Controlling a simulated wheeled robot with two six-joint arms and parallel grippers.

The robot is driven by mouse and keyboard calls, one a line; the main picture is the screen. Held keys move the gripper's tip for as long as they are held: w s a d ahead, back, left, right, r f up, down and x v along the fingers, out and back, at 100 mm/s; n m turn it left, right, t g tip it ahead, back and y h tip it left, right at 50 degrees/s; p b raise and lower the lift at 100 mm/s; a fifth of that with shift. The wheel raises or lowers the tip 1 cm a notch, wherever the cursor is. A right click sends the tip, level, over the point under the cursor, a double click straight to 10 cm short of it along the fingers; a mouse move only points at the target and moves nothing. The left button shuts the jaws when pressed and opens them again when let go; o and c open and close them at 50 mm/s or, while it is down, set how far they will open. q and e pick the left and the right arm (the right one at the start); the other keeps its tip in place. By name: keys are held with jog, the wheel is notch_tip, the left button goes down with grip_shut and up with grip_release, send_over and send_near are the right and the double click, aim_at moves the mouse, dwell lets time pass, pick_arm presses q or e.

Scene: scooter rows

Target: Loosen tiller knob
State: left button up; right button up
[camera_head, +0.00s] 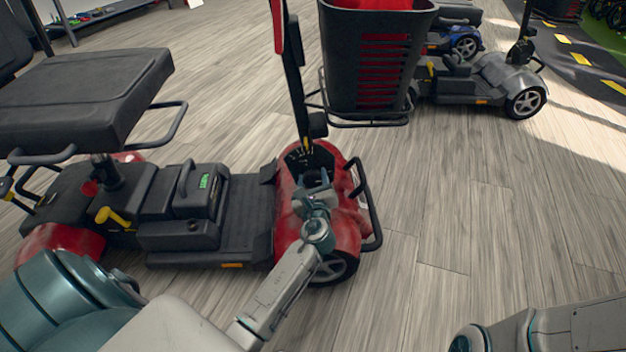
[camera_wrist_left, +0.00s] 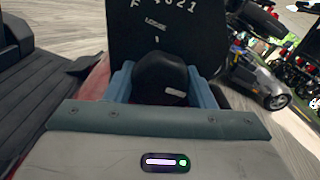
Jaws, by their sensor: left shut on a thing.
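The red scooter (camera_head: 310,215) stands in front of me, its tiller (camera_head: 296,80) rising from the front end and carrying a black basket (camera_head: 366,70). The black tiller knob (camera_wrist_left: 160,78) shows in the left wrist view at the base of the tiller, below a dark plate (camera_wrist_left: 185,25) with white lettering that includes "LOOSE". My left gripper (camera_head: 318,182) is at the tiller base, with its blue fingers on both sides of the knob, shut on it. In the head view the gripper mostly hides the knob. My right gripper is out of view; only part of my right arm shows at bottom right.
The scooter's black seat (camera_head: 85,90) and a yellow lever (camera_head: 113,217) are at the left. A grey scooter (camera_head: 480,85) and a blue one (camera_head: 462,44) stand behind at the right. The wooden floor (camera_head: 470,210) right of the red scooter is clear.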

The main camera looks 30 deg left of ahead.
pick_arm(q)
jog(key=n, duration=0.5)
jog(key=shift+n, duration=0.4)
dwell(0.4)
jog(key=o, duration=1)
